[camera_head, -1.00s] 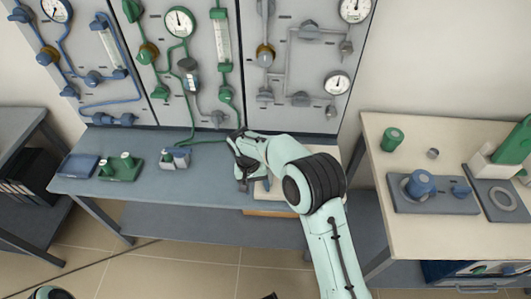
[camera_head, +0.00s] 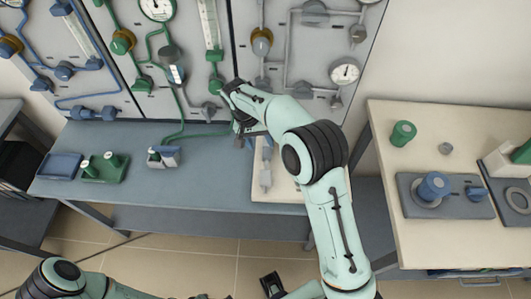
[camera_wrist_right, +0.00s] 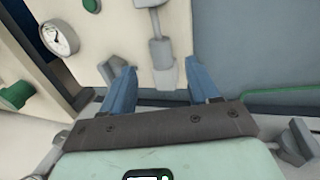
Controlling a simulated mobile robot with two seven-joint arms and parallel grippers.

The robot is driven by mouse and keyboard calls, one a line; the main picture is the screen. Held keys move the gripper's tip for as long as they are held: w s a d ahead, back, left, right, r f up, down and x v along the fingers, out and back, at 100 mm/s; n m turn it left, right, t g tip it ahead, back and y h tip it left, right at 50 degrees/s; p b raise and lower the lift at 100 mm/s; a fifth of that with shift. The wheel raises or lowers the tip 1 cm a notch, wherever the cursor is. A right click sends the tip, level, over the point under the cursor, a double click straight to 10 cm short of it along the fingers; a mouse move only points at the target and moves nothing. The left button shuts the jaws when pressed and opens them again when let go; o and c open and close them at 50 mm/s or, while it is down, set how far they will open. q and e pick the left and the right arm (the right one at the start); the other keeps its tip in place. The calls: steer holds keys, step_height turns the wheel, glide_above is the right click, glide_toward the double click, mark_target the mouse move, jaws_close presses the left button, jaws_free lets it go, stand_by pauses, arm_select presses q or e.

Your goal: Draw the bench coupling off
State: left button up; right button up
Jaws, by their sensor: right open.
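A pale grey coupling (camera_head: 265,165) lies in line with fittings on a cream board on the bench; I take it as the bench coupling. It also shows in the right wrist view (camera_wrist_right: 162,50), its near end close to the gap between my fingers. My right gripper (camera_head: 244,136) is over the back of the bench beside the board. In the right wrist view its two blue fingers (camera_wrist_right: 160,88) are spread, with nothing held between them. Contact with the coupling cannot be told.
A cream board (camera_head: 285,194) lies partly under my right arm. A gauge (camera_wrist_right: 60,39) is at its left in the wrist view. The panel (camera_head: 190,90) stands close behind. The bench's front middle is clear.

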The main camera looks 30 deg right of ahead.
mark_target(266, 154)
steer(key=x, duration=0.7)
steer(key=shift+d+f, duration=0.1)
steer(key=shift+f, duration=0.1)
jaws_close()
